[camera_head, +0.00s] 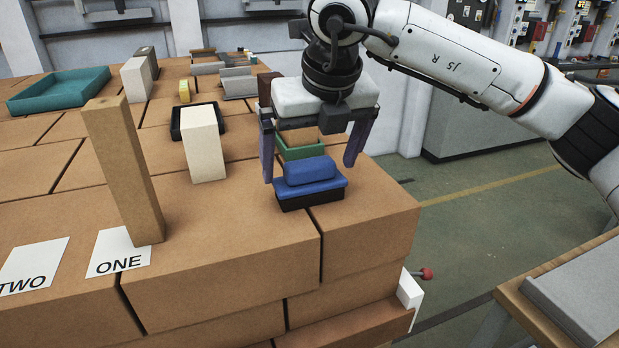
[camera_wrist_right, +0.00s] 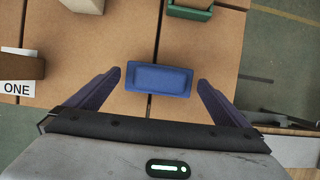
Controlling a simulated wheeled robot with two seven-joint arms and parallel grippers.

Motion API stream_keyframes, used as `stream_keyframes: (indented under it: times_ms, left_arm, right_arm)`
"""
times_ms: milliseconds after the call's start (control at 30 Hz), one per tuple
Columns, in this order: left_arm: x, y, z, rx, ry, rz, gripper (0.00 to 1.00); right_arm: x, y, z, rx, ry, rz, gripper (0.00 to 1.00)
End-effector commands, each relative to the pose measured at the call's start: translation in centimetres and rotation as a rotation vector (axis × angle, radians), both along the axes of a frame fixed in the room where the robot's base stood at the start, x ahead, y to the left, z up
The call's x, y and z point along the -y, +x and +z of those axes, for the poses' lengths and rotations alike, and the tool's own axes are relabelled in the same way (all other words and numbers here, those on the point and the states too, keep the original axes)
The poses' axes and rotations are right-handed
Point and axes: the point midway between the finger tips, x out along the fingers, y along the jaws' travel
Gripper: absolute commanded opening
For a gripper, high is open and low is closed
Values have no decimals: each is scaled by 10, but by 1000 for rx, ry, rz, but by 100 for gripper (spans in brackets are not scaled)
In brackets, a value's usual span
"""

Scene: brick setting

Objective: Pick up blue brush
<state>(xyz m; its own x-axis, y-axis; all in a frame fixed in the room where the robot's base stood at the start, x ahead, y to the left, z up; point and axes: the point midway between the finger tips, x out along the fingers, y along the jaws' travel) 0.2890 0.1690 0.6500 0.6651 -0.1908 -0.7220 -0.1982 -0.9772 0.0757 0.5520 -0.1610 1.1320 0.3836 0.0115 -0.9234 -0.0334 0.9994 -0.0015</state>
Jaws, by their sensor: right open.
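The blue brush (camera_head: 311,177) lies on the brown box top near its right front edge, a blue block with dark bristles underneath. It also shows in the right wrist view (camera_wrist_right: 159,80), centred ahead of the fingers. My right gripper (camera_head: 312,172) is open above and around the brush, one finger to each side. In the wrist view its fingertips (camera_wrist_right: 160,76) stand apart from the brush with a gap on both sides. My left gripper is not in view.
Behind the brush is a green tray (camera_head: 300,150). A cream block (camera_head: 204,143), a tall brown block (camera_head: 124,170) and a teal tray (camera_head: 60,90) stand to the left. Cards ONE (camera_head: 118,250) and TWO (camera_head: 33,264) lie at front left. The box top drops off at right.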

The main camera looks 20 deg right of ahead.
Motion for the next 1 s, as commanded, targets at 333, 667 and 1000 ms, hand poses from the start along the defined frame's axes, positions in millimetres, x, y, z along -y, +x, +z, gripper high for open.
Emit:
stream_keyframes:
  times_ms: [333,667,1000]
  left_arm:
    - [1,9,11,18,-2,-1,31]
    - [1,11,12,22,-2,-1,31]
    - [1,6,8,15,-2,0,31]
  right_arm:
    - [0,10,-25,-1,2,1,100]
    - [0,10,-24,0,2,1,67]
    - [-1,10,-10,4,2,0,67]
